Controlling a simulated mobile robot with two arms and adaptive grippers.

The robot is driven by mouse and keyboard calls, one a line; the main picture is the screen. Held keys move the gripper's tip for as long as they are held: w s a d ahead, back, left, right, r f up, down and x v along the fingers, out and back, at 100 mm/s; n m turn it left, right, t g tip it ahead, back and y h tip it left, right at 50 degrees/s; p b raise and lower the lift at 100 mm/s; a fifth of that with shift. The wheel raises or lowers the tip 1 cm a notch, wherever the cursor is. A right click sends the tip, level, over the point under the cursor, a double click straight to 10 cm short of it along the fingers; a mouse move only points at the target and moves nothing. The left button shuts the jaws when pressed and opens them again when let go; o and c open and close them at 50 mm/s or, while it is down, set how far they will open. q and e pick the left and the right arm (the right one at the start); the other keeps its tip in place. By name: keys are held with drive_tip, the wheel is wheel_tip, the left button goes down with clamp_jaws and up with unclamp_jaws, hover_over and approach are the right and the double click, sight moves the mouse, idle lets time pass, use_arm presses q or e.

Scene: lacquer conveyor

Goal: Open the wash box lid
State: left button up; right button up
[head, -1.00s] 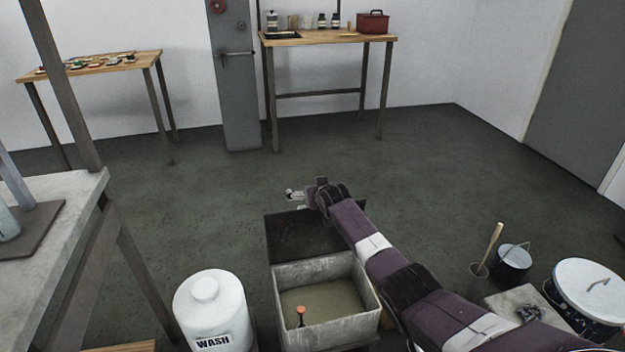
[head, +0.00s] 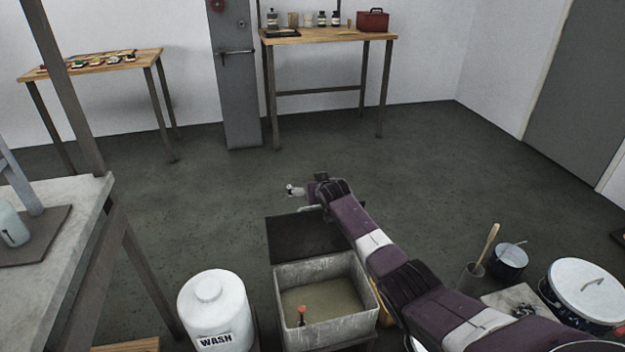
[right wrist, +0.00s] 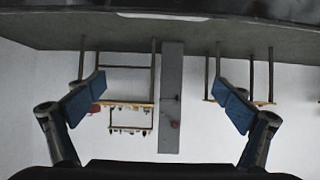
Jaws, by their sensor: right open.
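The wash box is a grey, open-topped box (head: 365,325) at the lower middle of the head view, with murky liquid inside. Its lid looks like the dark flat panel (head: 300,238) at the box's back edge, swung back off the opening. A small orange-topped stick (head: 301,312) stands at the box's front left. My right gripper (head: 303,198) is at the panel's far edge, past the box; I cannot tell if it touches. In the right wrist view its two blue fingers (right wrist: 160,108) are wide apart with nothing between them. My left gripper is not in view.
A white drum marked WASH (head: 213,300) stands left of the box. A concrete-topped bench (head: 75,200) is at the left. A dark pot (head: 510,262) and a white-lidded bucket (head: 588,290) stand at the right. The floor beyond the panel is clear.

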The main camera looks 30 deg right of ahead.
drive_tip(key=shift+r+p, duration=0.35)
drive_tip(key=shift+r, duration=0.15)
drive_tip(key=shift+s, duration=0.15)
drive_tip(key=v, duration=0.7)
drive_tip(key=shift+s+r, duration=0.15)
drive_tip(key=shift+s, duration=0.2)
idle(0.4)
drive_tip(key=shift+a, duration=0.15)
drive_tip(key=shift+c, duration=0.5)
